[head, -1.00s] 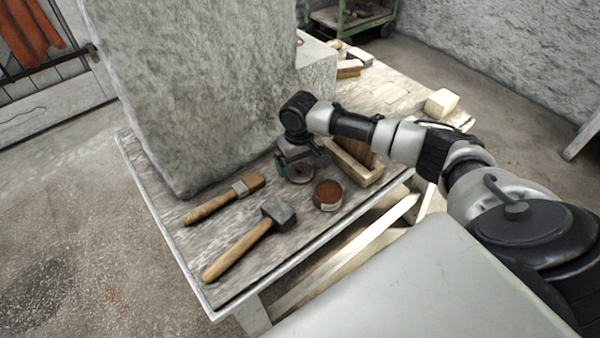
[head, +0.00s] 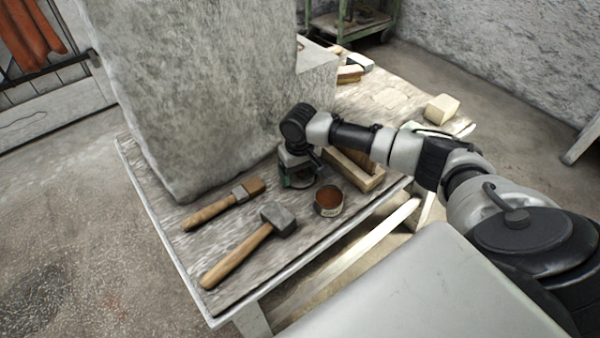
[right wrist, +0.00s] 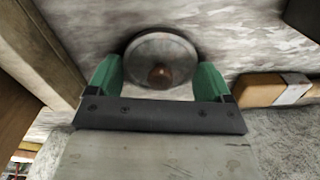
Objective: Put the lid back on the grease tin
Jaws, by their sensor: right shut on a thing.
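The grease tin (head: 328,200) stands open on the bench in the head view, with brown grease showing inside. The lid (right wrist: 160,60) is a round grey disc with a brown knob, seen in the right wrist view. My right gripper (head: 300,180) is at the bench, just left of and behind the tin. In the right wrist view, the green fingers of this gripper (right wrist: 160,78) are shut on the lid, one on each side. In the head view the gripper mostly hides the lid. A brown shape at the top edge of the wrist view is cut off and unclear. My left gripper is out of view.
A mallet (head: 255,240) and a wooden-handled brush (head: 225,204) lie left of the tin. A wooden box (head: 365,180) stands close right of the gripper. A large rough block (head: 200,80) rises behind. The bench's front edge lies near the tin.

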